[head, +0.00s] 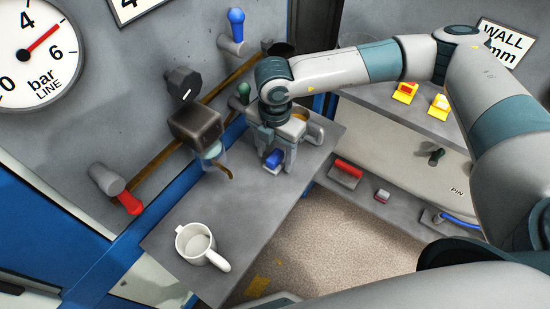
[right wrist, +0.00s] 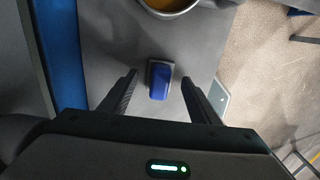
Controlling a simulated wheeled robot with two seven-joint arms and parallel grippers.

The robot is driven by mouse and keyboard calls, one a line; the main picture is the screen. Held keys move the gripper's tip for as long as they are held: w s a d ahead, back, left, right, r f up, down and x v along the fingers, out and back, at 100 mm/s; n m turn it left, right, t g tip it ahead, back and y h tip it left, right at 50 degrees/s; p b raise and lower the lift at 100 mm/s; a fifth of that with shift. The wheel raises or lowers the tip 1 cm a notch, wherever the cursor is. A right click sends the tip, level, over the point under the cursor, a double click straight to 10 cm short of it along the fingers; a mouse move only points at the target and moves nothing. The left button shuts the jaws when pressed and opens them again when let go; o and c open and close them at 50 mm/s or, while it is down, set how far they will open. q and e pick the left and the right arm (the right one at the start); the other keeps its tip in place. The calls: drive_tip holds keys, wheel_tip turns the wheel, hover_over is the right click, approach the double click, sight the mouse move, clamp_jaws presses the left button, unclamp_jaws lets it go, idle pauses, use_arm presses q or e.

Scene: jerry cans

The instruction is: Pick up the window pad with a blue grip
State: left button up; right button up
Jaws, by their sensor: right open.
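The window pad with a blue grip (head: 273,160) lies on the grey shelf, its blue grip facing up. It also shows in the right wrist view (right wrist: 160,82), between the two fingers and apart from both. My right gripper (head: 276,156) points down over the pad with its fingers open on either side of it. In the right wrist view the gripper (right wrist: 160,77) is open and empty. How far the fingertips are above the shelf is hard to tell. My left gripper is not in view.
A cup with brown liquid (right wrist: 172,5) stands just beyond the pad. A white mug (head: 197,246) stands at the shelf's near end. Wall pipes and a dark metal block (head: 197,122) are left of the gripper. A red-gripped pad (head: 347,169) lies on a lower surface to the right.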

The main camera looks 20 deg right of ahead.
drive_tip(key=shift+f, duration=0.4)
drive_tip(key=c, duration=1.2)
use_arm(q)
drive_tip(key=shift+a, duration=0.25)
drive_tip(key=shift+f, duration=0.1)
